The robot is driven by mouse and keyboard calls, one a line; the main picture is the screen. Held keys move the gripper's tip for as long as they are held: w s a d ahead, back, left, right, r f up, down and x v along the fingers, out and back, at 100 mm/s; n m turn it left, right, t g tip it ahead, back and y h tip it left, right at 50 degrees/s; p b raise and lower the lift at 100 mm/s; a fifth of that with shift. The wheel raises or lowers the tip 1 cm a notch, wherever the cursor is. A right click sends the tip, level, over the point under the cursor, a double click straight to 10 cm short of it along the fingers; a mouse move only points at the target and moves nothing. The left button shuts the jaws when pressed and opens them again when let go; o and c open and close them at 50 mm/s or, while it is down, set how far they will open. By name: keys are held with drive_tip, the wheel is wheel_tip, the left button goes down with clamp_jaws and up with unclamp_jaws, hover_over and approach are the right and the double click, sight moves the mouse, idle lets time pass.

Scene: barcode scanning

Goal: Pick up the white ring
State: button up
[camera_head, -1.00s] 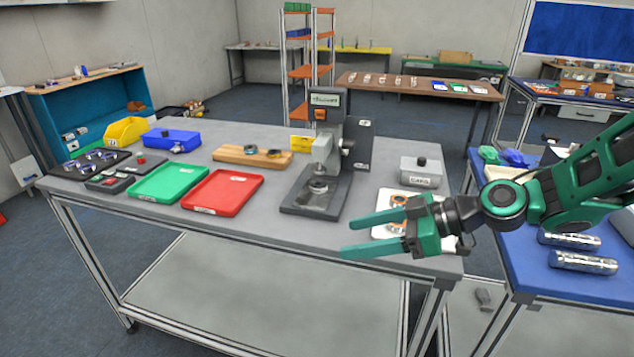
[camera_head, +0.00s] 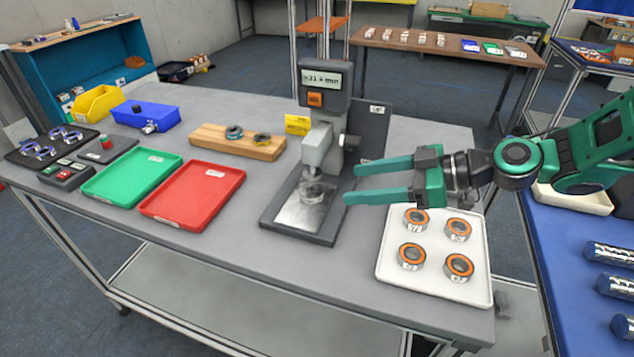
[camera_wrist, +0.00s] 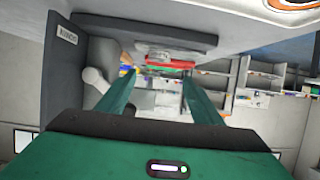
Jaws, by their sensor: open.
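A pale, shiny ring (camera_head: 312,190) sits on the base plate of the grey gauge stand (camera_head: 326,125), under its spindle; I cannot tell for sure that it is the white ring. Several metal rings with orange faces and white labels, one here (camera_head: 411,256), lie on a white tray (camera_head: 384,268) at the front right. My gripper (camera_head: 353,184) is open and empty, its fingers pointing left just right of the stand, behind the white tray in the picture. In the wrist view my open fingers (camera_wrist: 160,80) have nothing between them, and part of an orange ring (camera_wrist: 290,3) shows at the top right.
A blue table (camera_head: 570,262) with shiny cylinders stands at right.

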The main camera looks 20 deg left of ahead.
approach(310, 189)
drive_tip(key=shift+x, duration=3.9)
drive_tip(key=shift+d+f, duration=0.1)
drive_tip(key=shift+f, duration=0.1)
drive_tip(key=c, duration=1.3)
drive_tip(key=shift+c, duration=0.6)
drive_tip(key=shift+r, duration=0.2)
